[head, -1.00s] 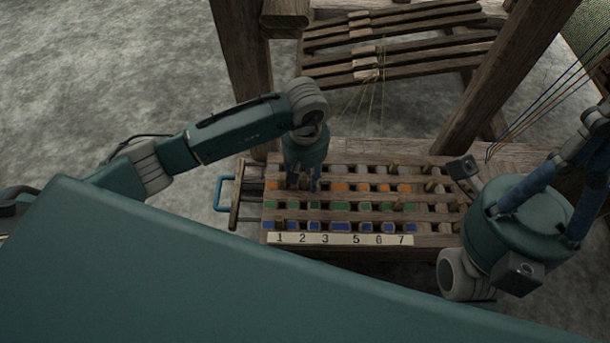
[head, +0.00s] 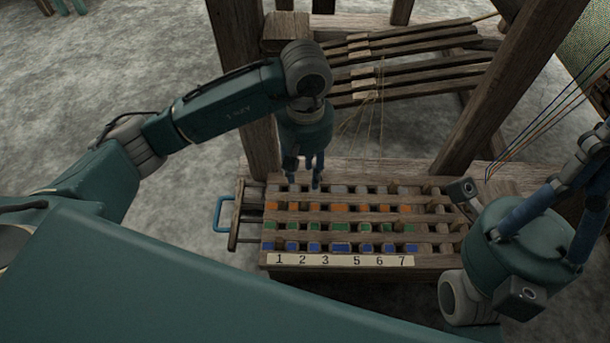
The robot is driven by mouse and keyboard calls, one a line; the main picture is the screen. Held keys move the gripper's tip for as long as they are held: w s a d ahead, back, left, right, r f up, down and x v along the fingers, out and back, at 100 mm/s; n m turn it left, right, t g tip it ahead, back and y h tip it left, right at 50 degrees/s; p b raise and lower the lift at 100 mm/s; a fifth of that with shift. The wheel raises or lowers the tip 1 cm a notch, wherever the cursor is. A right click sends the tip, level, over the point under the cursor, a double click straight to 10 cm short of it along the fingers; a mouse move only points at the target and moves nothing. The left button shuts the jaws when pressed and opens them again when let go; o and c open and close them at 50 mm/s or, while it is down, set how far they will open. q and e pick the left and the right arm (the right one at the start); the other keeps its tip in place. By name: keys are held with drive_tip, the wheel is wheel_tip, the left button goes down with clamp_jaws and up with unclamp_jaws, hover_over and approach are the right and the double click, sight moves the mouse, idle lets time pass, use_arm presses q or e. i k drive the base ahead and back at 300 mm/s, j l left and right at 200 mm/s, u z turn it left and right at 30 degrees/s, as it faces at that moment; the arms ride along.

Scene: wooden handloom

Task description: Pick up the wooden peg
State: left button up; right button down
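My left gripper (head: 304,182) points down over the top left of the slotted wooden board (head: 345,262). Its blue fingers look spread, with a gap between them, and I make out no peg there. The fingertips are close to the row of grey squares; whether they touch the board I cannot tell. Small wooden stubs that look like pegs stand on the board, one near its right end (head: 432,201). Which one is the task's peg is unclear. My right gripper (head: 597,140) is at the right edge, its blue fingers pointing up and right, the tips partly cut off.
The board has rows of grey, orange, green and blue squares and a numbered strip (head: 340,260). A blue handle (head: 221,214) sticks out at its left. Loom posts (head: 510,85) and slanted wooden bars (head: 405,70) stand behind. Coloured threads run at the upper right.

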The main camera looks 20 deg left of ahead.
sight(456, 249)
drive_tip(key=z, duration=1.45)
